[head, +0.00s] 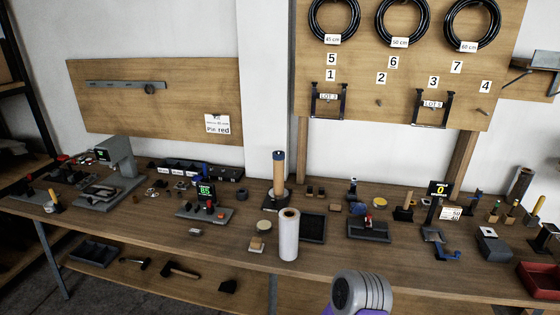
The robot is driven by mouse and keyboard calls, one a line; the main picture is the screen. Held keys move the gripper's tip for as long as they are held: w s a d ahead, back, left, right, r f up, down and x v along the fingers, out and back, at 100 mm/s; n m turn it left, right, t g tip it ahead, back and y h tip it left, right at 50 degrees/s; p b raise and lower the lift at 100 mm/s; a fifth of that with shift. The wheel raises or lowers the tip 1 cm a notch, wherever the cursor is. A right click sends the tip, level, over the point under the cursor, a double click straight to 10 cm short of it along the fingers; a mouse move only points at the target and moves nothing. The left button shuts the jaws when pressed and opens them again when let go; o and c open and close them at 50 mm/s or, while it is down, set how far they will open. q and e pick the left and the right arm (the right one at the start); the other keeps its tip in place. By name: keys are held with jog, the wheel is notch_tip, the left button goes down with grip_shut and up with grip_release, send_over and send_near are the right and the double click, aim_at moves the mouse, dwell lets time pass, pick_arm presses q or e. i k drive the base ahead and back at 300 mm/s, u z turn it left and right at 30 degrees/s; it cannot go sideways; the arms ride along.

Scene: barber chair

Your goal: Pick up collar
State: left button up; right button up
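I cannot tell which of the many small parts on the long wooden workbench (225,248) is the collar; they are too small at this distance. Small round pieces lie near the middle, among them a pale round piece (264,225) and a small ring-like piece (380,202) at the right. Neither gripper's fingers show in the head view.
A white roll (289,235) stands upright near the bench's front edge. A dark tray (313,227) lies beside it. A red bin (540,280) sits at the right end. A grey machine (121,157) stands at the left. Hammers lie on the lower shelf (150,257).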

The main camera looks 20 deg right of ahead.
aim_at(275, 156)
jog(key=z, duration=0.45)
jog(key=k, duration=0.25)
jog(key=u, duration=1.45)
jog(key=i, duration=1)
jog(key=z, duration=0.7)
jog(key=i, duration=0.75)
jog(key=z, duration=0.85)
